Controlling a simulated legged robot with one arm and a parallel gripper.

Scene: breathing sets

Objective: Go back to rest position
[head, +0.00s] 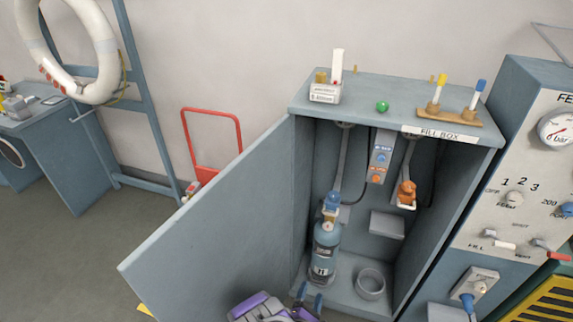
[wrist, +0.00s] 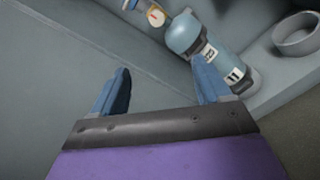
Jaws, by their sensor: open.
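My gripper (head: 308,299) shows at the bottom of the head view, in front of the open fill box (head: 345,92). In the wrist view my gripper (wrist: 160,88) has its two blue fingers spread wide with nothing between them. A blue cylinder (head: 325,252) marked 11 stands upright inside the box at its left. The cylinder also shows in the wrist view (wrist: 205,55), beyond the right finger. It looks apart from the fingers, but the exact gap is hard to judge.
The box's door (head: 215,230) stands open to the left. An empty round holder (head: 370,283) is on the box floor. An orange-brown fitting (head: 406,193) hangs inside. A control panel (head: 515,190) stands at right. A red trolley (head: 213,150) is behind the door. Open floor lies at left.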

